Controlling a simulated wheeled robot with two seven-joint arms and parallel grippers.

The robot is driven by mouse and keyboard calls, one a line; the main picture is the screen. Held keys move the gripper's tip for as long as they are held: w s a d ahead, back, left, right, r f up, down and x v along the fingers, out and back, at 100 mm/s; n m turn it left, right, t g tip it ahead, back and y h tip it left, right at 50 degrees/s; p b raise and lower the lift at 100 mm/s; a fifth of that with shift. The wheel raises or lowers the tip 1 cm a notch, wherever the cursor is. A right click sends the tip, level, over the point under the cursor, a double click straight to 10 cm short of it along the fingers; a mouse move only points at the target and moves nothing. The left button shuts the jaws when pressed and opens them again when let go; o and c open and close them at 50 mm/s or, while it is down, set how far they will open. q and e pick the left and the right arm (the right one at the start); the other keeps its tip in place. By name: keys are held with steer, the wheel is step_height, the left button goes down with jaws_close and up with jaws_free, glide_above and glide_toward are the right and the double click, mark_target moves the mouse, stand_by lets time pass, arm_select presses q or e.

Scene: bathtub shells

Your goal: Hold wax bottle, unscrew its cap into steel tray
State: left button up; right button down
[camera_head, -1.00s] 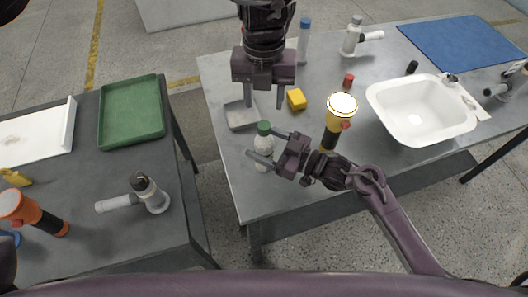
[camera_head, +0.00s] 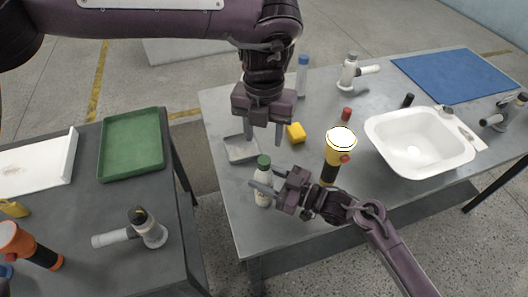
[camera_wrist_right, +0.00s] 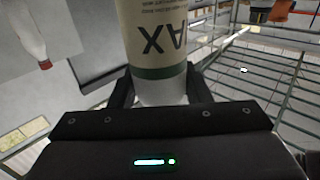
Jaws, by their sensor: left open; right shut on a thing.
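The wax bottle (camera_head: 263,187) is white with a green cap (camera_head: 263,162) and stands upright near the front left of the right-hand table. The cap is on the bottle. My right gripper (camera_head: 265,187) is shut on the bottle's body. The steel tray (camera_head: 241,149) is a small shallow grey tray behind the bottle, left of my left gripper.
A yellow flashlight (camera_head: 333,163) stands right of the bottle. A white sink (camera_head: 420,145), a red-capped item (camera_head: 346,114) and a blue mat (camera_head: 455,65) are farther right. A green tray (camera_head: 131,145) is on the left table.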

mark_target(264, 160)
arm_select(q)
steer(key=m, duration=1.2)
steer(key=shift+d+m, duration=0.1)
steer(key=shift+m, duration=0.2)
steer(key=m, duration=1.2)
steer(key=shift+m, duration=0.3)
steer(key=shift+f, duration=4)
steer(key=shift+c, duration=0.2)
